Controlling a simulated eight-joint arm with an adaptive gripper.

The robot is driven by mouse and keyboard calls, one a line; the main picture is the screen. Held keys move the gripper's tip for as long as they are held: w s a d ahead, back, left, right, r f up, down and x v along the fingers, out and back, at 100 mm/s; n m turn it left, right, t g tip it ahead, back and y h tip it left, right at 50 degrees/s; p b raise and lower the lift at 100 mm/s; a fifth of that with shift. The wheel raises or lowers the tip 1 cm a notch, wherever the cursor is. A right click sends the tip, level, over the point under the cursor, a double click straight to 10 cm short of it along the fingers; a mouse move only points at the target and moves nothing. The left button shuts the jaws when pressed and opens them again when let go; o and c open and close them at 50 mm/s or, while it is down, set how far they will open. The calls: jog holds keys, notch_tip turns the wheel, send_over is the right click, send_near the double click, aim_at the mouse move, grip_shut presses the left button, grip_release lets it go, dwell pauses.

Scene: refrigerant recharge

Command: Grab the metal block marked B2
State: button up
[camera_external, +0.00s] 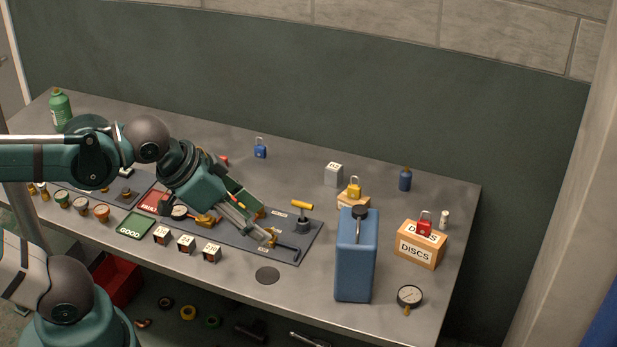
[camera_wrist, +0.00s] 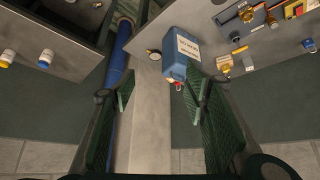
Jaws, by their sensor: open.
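Several small blocks with white labelled faces stand along the front of the bench in the external view: a left one (camera_external: 162,235), a middle one (camera_external: 186,244) and a right one (camera_external: 211,252). Their marks are too small to read surely, so I cannot tell which is B2. A grey block with a white label (camera_external: 333,174) stands farther back, its mark also unclear. My gripper (camera_external: 254,218) is open over the dark mat, behind and to the right of the small blocks. In the wrist view my gripper (camera_wrist: 160,94) shows its fingers spread, with nothing between them.
A tall blue case (camera_external: 355,262) stands to the right; it also shows in the wrist view (camera_wrist: 176,62). A cardboard box (camera_external: 418,252) bears a red padlock (camera_external: 425,224). Brass fittings and a yellow-handled tool (camera_external: 302,205) are on the dark mat (camera_external: 228,236). A gauge (camera_external: 409,296) lies at front right.

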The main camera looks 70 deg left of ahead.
jog(key=w+a+r+n+g+b, duration=0.1)
jog(key=w+a+r+n, duration=0.1)
jog(key=w+a+n, duration=0.35)
jog(key=w+a+r+n+g, duration=0.1)
jog(key=w+a+n, duration=0.1)
jog(key=w, duration=0.7)
jog(key=n+g+h+b, duration=0.2)
jog(key=n+h, duration=0.1)
jog(key=n, duration=1.5)
send_over(330, 165)
jog(key=s, duration=0.1)
jog(key=f, duration=3.2)
jog(key=shift+a+f, duration=0.25)
jog(key=shift+a, duration=0.1)
jog(key=shift+s+a+f+h, duration=0.1)
jog(key=shift+a+f+h, duration=0.15)
jog(key=shift+f+h, duration=0.05)
